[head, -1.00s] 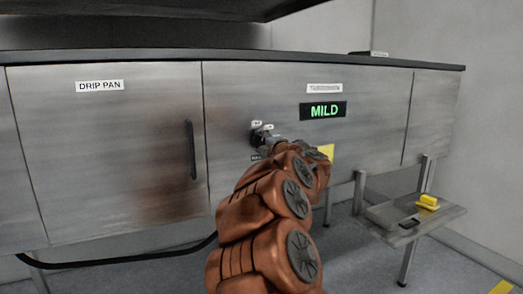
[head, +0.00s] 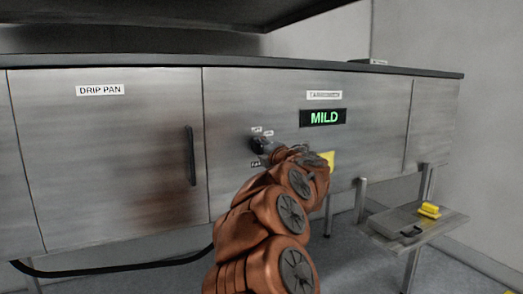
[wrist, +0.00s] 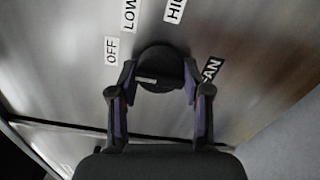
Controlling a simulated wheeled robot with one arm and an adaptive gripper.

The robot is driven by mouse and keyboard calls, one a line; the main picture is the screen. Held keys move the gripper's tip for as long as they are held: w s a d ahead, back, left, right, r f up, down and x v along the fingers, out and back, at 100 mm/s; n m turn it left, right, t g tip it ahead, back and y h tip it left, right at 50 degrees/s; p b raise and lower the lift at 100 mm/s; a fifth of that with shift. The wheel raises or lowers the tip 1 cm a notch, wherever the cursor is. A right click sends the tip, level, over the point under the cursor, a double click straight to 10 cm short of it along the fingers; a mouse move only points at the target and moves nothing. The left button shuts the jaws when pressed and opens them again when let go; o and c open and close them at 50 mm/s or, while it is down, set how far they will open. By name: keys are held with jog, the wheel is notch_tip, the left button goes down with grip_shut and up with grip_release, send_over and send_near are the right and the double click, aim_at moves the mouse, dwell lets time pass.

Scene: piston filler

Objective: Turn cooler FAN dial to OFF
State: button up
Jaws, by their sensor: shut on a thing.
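The round black FAN dial (wrist: 160,62) sits on the steel panel, with a FAN label (wrist: 212,71) beside it. Around it are the labels OFF (wrist: 111,51), LOW (wrist: 130,13) and HIGH (wrist: 175,8), the last partly cut off. A short pale mark shows on the dial's lower left part; I cannot tell exactly which label it points to. My gripper (wrist: 159,92) is shut on the dial, one finger on each side. In the head view my gripper (head: 268,149) is at the panel and mostly covers the dial (head: 257,144).
A green MILD display (head: 324,117) is above right of the dial. A DRIP PAN door with a dark handle (head: 190,155) is to the left. A small shelf (head: 445,224) with a yellow object (head: 429,210) stands low at right. A dark overhang is above the counter.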

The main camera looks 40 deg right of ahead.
jog(key=o, duration=1.2)
jog(key=shift+c, duration=0.2)
jog(key=v, duration=1.2)
